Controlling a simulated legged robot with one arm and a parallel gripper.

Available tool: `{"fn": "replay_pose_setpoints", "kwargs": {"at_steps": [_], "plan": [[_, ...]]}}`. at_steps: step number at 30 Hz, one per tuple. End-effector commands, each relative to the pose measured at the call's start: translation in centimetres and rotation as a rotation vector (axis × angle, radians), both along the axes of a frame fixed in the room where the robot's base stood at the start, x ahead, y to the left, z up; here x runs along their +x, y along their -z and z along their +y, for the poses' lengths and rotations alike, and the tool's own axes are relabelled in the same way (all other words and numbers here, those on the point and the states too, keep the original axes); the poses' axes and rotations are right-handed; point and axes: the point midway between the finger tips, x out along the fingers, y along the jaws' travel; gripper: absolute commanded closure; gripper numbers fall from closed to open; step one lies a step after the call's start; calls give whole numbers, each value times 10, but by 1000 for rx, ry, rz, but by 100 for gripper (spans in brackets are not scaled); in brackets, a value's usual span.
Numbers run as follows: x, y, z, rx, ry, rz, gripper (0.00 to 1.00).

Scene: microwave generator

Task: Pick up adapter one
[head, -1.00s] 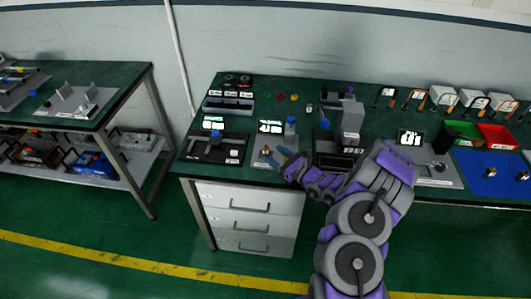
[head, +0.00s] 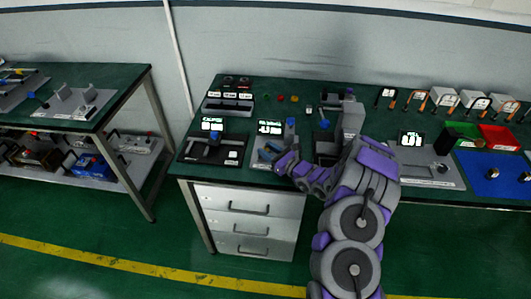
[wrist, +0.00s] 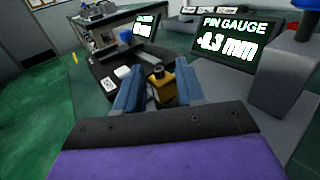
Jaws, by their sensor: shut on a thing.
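My gripper (wrist: 158,92) is shut on a small brass adapter (wrist: 160,86) with a dark opening on top. The blue-grey fingers press on its left and right sides. No number on the adapter can be read. In the head view my gripper (head: 273,153) is at the front of the green bench, over the grey pin gauge plate, and the adapter is too small to make out there.
The pin gauge screen (wrist: 236,38) stands close behind, right of the adapter in the wrist view, with a grey block (wrist: 289,75) beside it. A black fixture (head: 213,148) is to the left. Red (head: 499,137) and green bins stand at the right.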

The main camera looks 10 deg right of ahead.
Motion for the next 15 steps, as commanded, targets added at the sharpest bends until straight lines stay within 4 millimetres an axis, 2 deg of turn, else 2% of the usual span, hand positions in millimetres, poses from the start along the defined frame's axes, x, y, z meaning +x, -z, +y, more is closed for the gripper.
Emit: {"fn": "replay_pose_setpoints", "kwargs": {"at_steps": [1,7,15], "plan": [[0,0,0,0,0,0,76],[0,0,0,0,0,0,96],[0,-1,0,0,0,0,97]]}}
